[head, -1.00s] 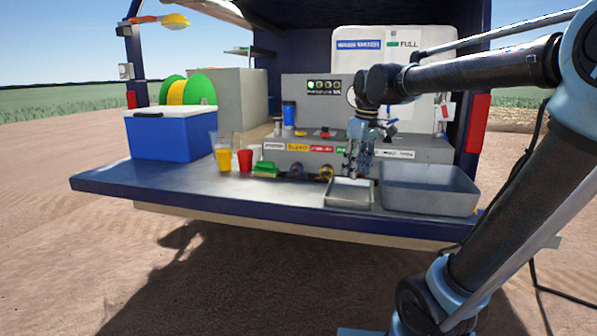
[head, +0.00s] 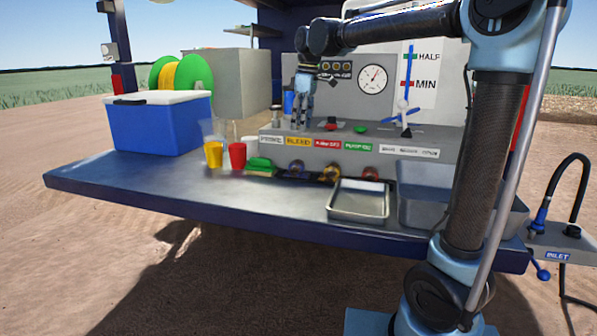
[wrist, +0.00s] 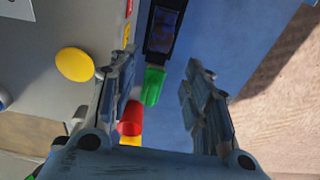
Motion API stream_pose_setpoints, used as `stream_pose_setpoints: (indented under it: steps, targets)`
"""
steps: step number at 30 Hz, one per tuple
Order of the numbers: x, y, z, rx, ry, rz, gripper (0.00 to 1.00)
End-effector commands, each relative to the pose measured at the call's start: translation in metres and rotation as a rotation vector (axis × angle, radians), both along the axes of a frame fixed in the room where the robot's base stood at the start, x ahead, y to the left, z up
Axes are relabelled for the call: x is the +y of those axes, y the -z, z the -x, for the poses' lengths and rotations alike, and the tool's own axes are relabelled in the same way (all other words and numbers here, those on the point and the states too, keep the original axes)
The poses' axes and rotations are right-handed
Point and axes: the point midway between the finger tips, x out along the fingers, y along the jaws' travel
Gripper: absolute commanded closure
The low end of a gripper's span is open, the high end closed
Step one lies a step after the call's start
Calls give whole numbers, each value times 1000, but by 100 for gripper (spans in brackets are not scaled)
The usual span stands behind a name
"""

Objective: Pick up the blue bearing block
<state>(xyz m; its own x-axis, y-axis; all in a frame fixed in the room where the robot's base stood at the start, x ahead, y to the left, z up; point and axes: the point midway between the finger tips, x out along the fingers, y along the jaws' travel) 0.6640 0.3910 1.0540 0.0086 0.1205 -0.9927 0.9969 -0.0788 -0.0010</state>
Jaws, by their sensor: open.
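A dark bluish block (head: 295,168), seemingly the blue bearing block, lies on the bench at the foot of the grey labelled panel, right of the green brush (head: 261,166). In the wrist view a dark blue block (wrist: 164,30) sits in a black holder beyond the fingertips, near the top edge. Its exact shape is unclear. My gripper (head: 301,122) hangs in front of the panel, above the block and apart from it.
A red cup (head: 237,156) and a yellow-filled cup (head: 214,155) stand left of the brush. A shallow metal tray (head: 358,217) and a larger grey basin (head: 412,210) stand to the right. A blue cooler (head: 155,128) stands at left. The bench's front left is clear.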

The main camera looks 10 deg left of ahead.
Motion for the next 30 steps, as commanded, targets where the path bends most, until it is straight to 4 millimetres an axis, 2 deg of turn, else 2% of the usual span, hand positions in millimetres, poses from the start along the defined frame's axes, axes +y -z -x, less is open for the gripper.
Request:
stream_pose_setpoints:
  steps: [9,15,23,30]
  targets:
    - [9,56,1,0,-3,0,55]
    - [13,86,1,0,-3,0,55]
    - [14,101,1,0,-3,0,55]
    - [16,130,0,0,-3,0,55]
